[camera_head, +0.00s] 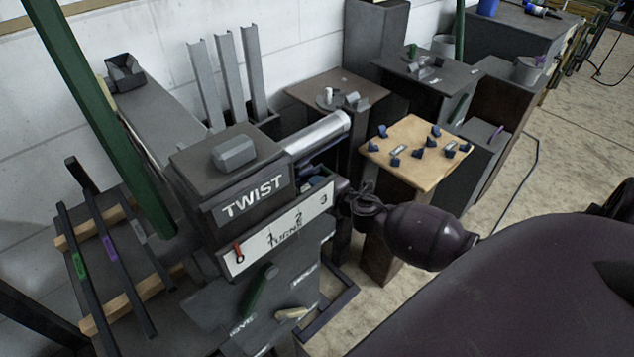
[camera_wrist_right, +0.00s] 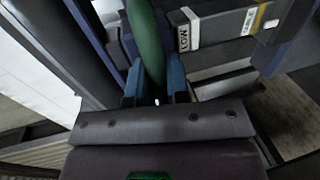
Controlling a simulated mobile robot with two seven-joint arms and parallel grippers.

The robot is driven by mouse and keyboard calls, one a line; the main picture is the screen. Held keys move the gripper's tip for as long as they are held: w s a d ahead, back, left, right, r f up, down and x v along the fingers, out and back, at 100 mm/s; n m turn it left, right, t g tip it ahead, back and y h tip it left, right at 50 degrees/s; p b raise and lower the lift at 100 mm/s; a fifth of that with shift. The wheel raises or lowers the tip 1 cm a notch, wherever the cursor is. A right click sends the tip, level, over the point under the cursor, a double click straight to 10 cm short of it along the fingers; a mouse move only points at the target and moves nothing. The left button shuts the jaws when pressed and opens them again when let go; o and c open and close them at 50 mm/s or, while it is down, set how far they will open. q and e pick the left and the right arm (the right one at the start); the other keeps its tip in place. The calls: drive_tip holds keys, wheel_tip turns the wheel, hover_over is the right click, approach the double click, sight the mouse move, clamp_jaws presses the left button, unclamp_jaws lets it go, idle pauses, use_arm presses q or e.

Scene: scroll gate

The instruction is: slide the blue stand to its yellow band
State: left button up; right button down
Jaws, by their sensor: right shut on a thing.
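My right arm reaches in from the right in the head view, and its hand goes behind the white numbered panel (camera_head: 278,232) of the TWIST box (camera_head: 235,190). In the right wrist view my right gripper (camera_wrist_right: 154,90) is shut on a green upright handle (camera_wrist_right: 147,40), with a blue fingertip on each side of it. What the handle is fixed to is hidden. I cannot pick out the blue stand for certain in either view. My left gripper is out of view.
A wooden-topped stand (camera_head: 415,150) with several small dark blue pieces is just right of the box. A dark green post (camera_head: 95,110) crosses the left side. A rack of dark bars (camera_head: 110,250) stands lower left. Open floor (camera_head: 560,150) lies at the right.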

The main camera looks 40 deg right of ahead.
drive_tip(key=c, duration=1.2)
unclamp_jaws()
drive_tip(key=shift+r, duration=0.1)
drive_tip(key=shift+c, duration=0.2)
drive_tip(key=shift+o, duration=0.7)
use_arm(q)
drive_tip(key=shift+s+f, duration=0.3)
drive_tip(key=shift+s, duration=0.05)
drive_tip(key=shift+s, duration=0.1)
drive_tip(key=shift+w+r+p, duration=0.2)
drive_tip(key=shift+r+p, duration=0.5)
use_arm(e)
drive_tip(key=v, duration=1)
drive_tip(key=shift+s, duration=0.4)
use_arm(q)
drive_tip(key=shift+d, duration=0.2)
use_arm(e)
drive_tip(key=shift+d, duration=0.1)
